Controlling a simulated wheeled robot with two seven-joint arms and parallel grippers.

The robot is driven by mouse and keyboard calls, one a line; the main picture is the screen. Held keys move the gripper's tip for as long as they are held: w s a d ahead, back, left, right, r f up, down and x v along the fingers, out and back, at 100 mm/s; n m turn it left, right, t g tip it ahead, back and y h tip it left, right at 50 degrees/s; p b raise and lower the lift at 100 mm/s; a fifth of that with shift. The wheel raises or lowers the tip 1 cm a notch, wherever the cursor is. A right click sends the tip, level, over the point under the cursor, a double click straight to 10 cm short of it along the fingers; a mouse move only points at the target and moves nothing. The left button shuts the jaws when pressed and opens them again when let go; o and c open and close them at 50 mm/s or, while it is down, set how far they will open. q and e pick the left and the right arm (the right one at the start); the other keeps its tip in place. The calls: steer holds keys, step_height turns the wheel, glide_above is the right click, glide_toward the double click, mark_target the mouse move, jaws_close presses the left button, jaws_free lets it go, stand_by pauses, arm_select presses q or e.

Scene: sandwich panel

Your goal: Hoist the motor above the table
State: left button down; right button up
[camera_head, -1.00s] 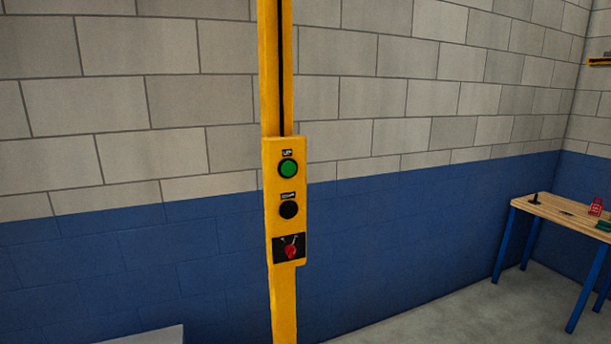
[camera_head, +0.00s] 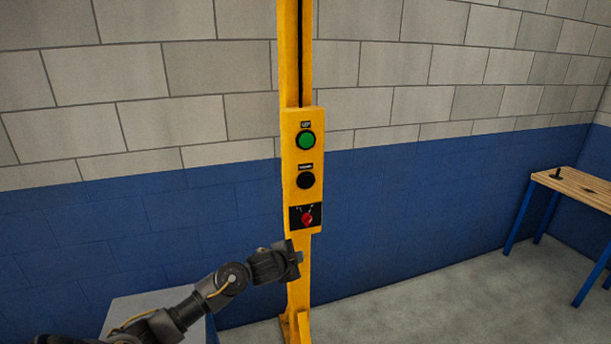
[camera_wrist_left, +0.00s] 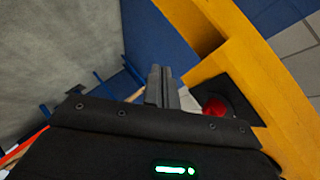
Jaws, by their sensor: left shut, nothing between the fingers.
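A yellow post carries a yellow control panel (camera_head: 304,165) in the head view. It has a green button (camera_head: 306,140) at the top, a black button (camera_head: 306,180) below it and a red rotary switch (camera_head: 307,217) on a black plate at the bottom. My left gripper (camera_head: 299,257) is just below the panel, in front of the post, shut and empty. In the left wrist view its closed fingers (camera_wrist_left: 162,86) point past the panel's edge, with the red switch (camera_wrist_left: 216,106) close to their right. The motor and my right gripper are not in view.
A wooden-topped workbench (camera_head: 575,186) with blue legs stands at the right. A grey box-like surface (camera_head: 140,308) is at the lower left, behind my left arm. The floor between post and bench is clear.

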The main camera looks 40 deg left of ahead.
arm_select(q)
steer(key=s+d+r+m+t, duration=0.1)
steer(key=s+r+m+t, duration=0.1)
steer(key=r, duration=0.9)
steer(key=s+d+r+m+t+p, duration=0.1)
steer(key=s+r+m+t, duration=0.1)
steer(key=r, duration=0.9)
steer(key=s+d+r+m+t+y, duration=0.1)
steer(key=s+r+m+t, duration=0.1)
steer(key=r, duration=0.9)
steer(key=shift+s+d+r+p, duration=0.2)
steer(key=shift+s+d+p, duration=0.15)
steer(key=shift+s, duration=0.4)
